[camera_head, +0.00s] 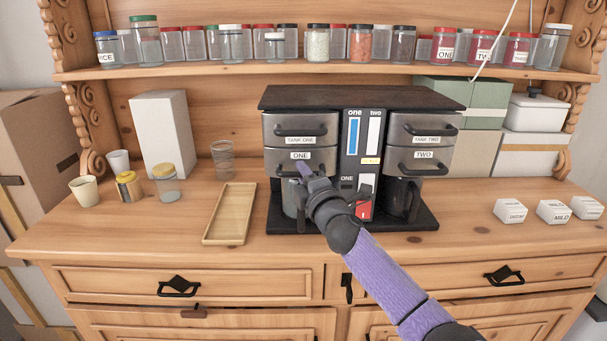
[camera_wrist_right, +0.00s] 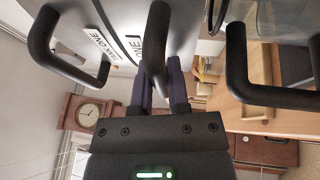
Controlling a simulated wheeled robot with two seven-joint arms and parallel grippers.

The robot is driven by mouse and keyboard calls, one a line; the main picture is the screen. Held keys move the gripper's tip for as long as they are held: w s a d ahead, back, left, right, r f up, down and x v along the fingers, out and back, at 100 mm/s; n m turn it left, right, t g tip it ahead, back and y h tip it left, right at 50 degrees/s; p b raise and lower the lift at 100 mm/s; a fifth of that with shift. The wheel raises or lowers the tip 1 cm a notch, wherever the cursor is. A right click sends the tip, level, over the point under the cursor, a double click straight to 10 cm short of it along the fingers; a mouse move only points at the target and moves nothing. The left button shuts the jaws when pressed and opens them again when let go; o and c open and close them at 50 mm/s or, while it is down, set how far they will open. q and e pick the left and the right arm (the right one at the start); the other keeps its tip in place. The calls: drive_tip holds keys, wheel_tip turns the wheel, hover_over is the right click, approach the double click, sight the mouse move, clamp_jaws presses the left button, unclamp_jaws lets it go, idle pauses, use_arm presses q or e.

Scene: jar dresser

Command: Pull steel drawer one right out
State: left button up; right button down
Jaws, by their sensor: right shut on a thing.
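The steel drawer labelled ONE (camera_head: 277,158) is in the left half of the coffee machine, under the TANK ONE drawer (camera_head: 276,121). My right gripper (camera_head: 304,170) is at the front of drawer one and covers much of its dark handle. In the right wrist view the gripper's purple fingers (camera_wrist_right: 159,84) are shut on the black bar handle (camera_wrist_right: 157,38), one finger on each side. The drawer looks about level with the machine's front; a small gap cannot be told. The left gripper is out of view.
Drawer TWO (camera_head: 447,161) is at the machine's right. A glass carafe (camera_head: 289,200) stands below drawer one, partly behind my arm. A wooden tray (camera_head: 207,238) lies left of the machine, with cups and jars further left. White boxes (camera_head: 510,211) sit at right.

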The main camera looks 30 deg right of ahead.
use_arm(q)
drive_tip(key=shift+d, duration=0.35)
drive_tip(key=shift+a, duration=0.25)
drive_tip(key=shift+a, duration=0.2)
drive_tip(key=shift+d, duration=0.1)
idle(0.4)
